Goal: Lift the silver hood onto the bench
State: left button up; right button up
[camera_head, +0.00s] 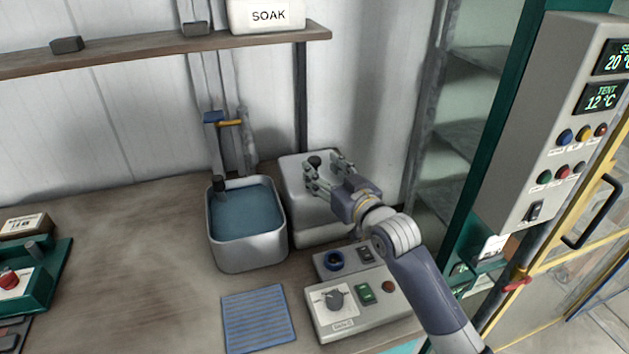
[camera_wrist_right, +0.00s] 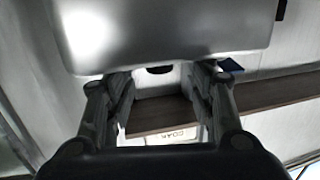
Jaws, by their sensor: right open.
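The silver hood (camera_head: 302,208) is a pale metal box with rounded edges, standing at the back right of the bench (camera_head: 150,240). A black knob (camera_head: 315,161) sits on it. My right gripper (camera_head: 324,174) is over the hood with its fingers spread near the knob. In the right wrist view the hood (camera_wrist_right: 165,30) fills the top, and the dark knob (camera_wrist_right: 159,69) shows between the open fingers (camera_wrist_right: 160,85). I cannot tell whether a finger touches it. My left gripper is not in view.
A basin of blue liquid (camera_head: 245,212) stands close left of the hood. A control box (camera_head: 362,300), a ring-topped unit (camera_head: 335,261) and a blue striped mat (camera_head: 258,320) lie in front. A shelf (camera_head: 150,52) hangs above. The bench's left middle is clear.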

aim_at(318, 163)
jog(key=shift+w+a+r, duration=0.15)
jog(key=shift+w+a, duration=0.1)
jog(key=shift+w, duration=0.15)
jog(key=shift+p+x, duration=0.6)
jog(key=shift+x, duration=1.35)
jog(key=shift+c, duration=0.4)
grip_shut()
